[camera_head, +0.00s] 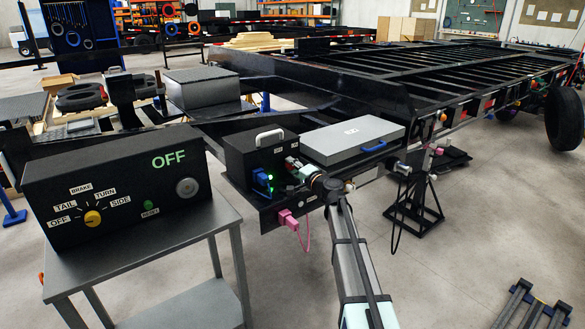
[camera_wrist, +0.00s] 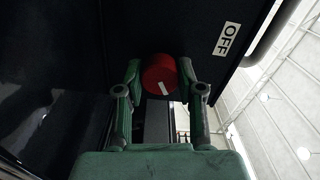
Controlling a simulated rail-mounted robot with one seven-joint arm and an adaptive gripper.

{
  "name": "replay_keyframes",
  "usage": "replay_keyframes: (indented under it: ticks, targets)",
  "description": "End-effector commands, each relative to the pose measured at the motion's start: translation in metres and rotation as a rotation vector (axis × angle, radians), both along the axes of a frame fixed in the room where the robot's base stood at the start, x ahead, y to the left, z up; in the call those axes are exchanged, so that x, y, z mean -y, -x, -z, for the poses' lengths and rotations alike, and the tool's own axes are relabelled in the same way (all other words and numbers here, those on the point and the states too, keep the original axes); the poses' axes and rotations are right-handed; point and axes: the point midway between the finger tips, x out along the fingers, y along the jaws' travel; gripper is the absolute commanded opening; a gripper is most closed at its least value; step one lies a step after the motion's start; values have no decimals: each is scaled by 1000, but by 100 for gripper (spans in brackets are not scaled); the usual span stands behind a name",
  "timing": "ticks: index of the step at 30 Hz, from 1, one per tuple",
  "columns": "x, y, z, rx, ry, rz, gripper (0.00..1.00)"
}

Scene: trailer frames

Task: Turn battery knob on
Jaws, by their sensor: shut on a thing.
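The red battery knob (camera_wrist: 157,72) shows in the wrist view, with a short white mark slanting on it. A white OFF label (camera_wrist: 226,39) is on the dark panel to the right of it. My gripper (camera_wrist: 160,77) is shut on the knob, with one finger on each side. In the head view my gripper (camera_head: 299,168) is at the right side of the black box (camera_head: 247,152) on the trailer's front. The knob cannot be made out clearly there, as the gripper covers that spot.
A blue plug (camera_head: 262,180) with green lights beside it sits in the box front. A pink plug (camera_head: 288,220) hangs below. A grey flat case (camera_head: 352,139) lies just right of the gripper. A control box (camera_head: 125,184) reading OFF stands on a table at left.

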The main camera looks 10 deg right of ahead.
Motion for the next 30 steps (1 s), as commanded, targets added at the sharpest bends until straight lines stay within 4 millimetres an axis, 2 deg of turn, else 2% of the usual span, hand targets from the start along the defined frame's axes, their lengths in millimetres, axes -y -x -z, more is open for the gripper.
replay_keyframes:
  ticks: [10,26,27,28,29,30]
  targets:
    - [0,-1,-1,-66,-131,0,3]
    - [0,-1,-1,-78,-154,0,3]
    - [0,-1,-1,-78,-153,0,48]
    - [0,-1,-1,-78,-153,0,59]
    - [0,-1,-1,-78,-153,0,63]
    - [0,-1,-1,-78,-153,0,63]
